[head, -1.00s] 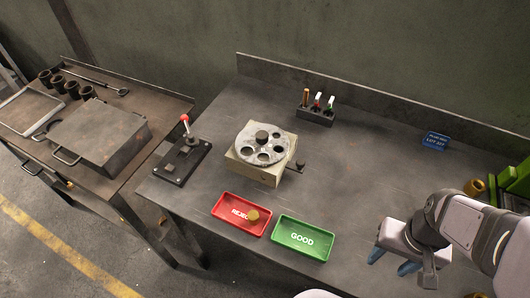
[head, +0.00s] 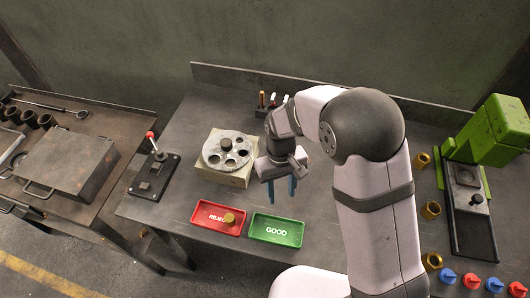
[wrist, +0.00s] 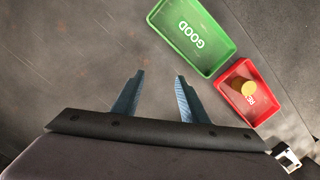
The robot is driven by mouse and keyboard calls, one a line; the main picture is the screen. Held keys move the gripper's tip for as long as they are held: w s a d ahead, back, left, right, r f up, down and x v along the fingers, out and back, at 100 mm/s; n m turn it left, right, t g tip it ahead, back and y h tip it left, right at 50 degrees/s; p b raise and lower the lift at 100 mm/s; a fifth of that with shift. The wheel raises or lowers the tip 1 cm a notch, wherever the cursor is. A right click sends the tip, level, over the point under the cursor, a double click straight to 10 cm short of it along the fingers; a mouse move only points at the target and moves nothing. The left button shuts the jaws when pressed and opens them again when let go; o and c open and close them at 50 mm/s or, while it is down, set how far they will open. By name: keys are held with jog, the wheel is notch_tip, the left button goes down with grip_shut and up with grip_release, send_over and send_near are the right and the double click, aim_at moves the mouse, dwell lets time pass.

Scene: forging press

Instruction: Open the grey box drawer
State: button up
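The grey box (head: 72,163) is a flat metal case on the left-hand table in the head view. A handle (head: 37,190) shows on its near left side. Its drawer cannot be told apart clearly from the rest of the box. My gripper (head: 282,192) hangs above the middle table, just right of the round plate fixture and above the green tray. It is far to the right of the grey box. In the wrist view, my gripper's two blue fingers (wrist: 158,98) stand apart with nothing between them.
A red REJECT tray (head: 218,218) holding a brass piece and a green GOOD tray (head: 276,230) lie at the front edge. A lever unit (head: 152,172) and the round plate fixture (head: 228,156) stand between my gripper and the box. A green press (head: 492,135) stands at right.

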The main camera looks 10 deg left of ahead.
jog(key=shift+n+t+y, duration=0.3)
jog(key=shift+t+y, duration=0.1)
jog(key=shift+t, duration=0.1)
jog(key=w+a, duration=0.1)
jog(key=w, duration=0.1)
jog(key=w+a+r, duration=0.1)
jog(key=w+a, duration=0.1)
jog(key=w+a+r, duration=0.1)
jog(key=w+a, duration=0.1)
jog(key=shift+w, duration=0.1)
jog(key=shift+t+y, duration=0.3)
jog(key=shift+t, duration=0.1)
jog(key=w+a+r, duration=0.1)
jog(key=w+r, duration=0.1)
jog(key=r, duration=0.1)
jog(key=w+a+r, duration=0.1)
jog(key=w, duration=0.1)
jog(key=shift+w+a+r, duration=0.1)
jog(key=shift+a+r, duration=0.2)
jog(key=shift+a, duration=0.05)
jog(key=shift+d+r+n, duration=0.1)
jog(key=shift+r+n, duration=0.4)
jog(key=shift+r, duration=0.2)
jog(key=shift+s+d, duration=0.1)
jog(key=shift+s, duration=0.25)
jog(key=shift+f, duration=0.3)
jog(key=shift+f+p, duration=1.35)
jog(key=shift+f, duration=2)
